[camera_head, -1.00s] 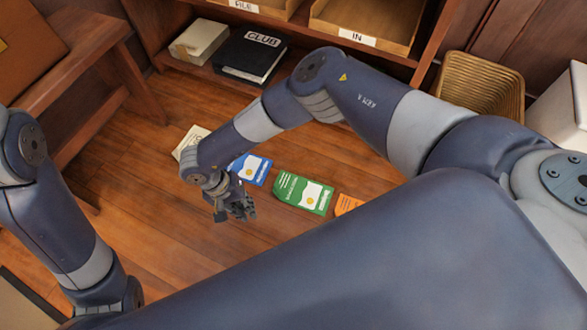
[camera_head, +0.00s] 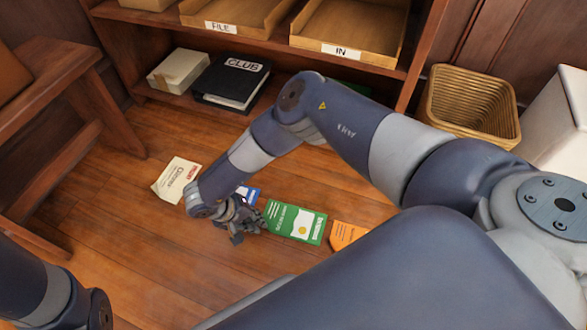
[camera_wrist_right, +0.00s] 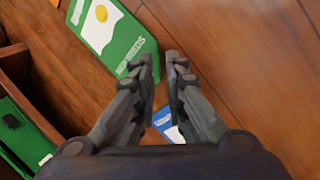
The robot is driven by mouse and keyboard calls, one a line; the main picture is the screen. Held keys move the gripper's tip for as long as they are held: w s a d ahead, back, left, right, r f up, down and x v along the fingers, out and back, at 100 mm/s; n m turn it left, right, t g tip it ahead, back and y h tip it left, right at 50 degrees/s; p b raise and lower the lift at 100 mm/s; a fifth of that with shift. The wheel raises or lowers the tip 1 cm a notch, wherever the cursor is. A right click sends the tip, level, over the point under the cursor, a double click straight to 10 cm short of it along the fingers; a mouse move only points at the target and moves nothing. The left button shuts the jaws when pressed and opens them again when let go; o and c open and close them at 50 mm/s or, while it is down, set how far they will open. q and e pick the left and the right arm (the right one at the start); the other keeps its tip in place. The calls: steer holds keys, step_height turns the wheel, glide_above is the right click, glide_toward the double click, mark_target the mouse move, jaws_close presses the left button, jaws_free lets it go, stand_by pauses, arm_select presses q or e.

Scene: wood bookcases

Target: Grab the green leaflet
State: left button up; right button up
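The green leaflet (camera_head: 295,222) lies flat on the wooden floor, between a blue leaflet (camera_head: 251,193) and an orange one (camera_head: 346,235). My right gripper (camera_head: 247,227) is low over the floor, just left of the green leaflet's left edge. In the right wrist view the green leaflet (camera_wrist_right: 122,38) is at the top left, beside the left fingertip. The fingers (camera_wrist_right: 163,62) are apart by a narrow gap, with only floor seen between the tips. The blue leaflet (camera_wrist_right: 166,121) shows partly behind the fingers. My left gripper is out of view.
A cream leaflet (camera_head: 176,181) lies left of my right gripper. A bookcase with trays (camera_head: 341,50) and a black CLUB binder (camera_head: 230,82) stands at the back. A wicker basket (camera_head: 470,105) is at the right, a wooden bench (camera_head: 48,85) at the left.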

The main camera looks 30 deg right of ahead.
steer(key=b+x, duration=0.2)
steer(key=x, duration=0.2)
steer(key=shift+w+b, duration=0.15)
steer(key=shift+b, duration=0.15)
jaws_close()
steer(key=shift+r, duration=0.25)
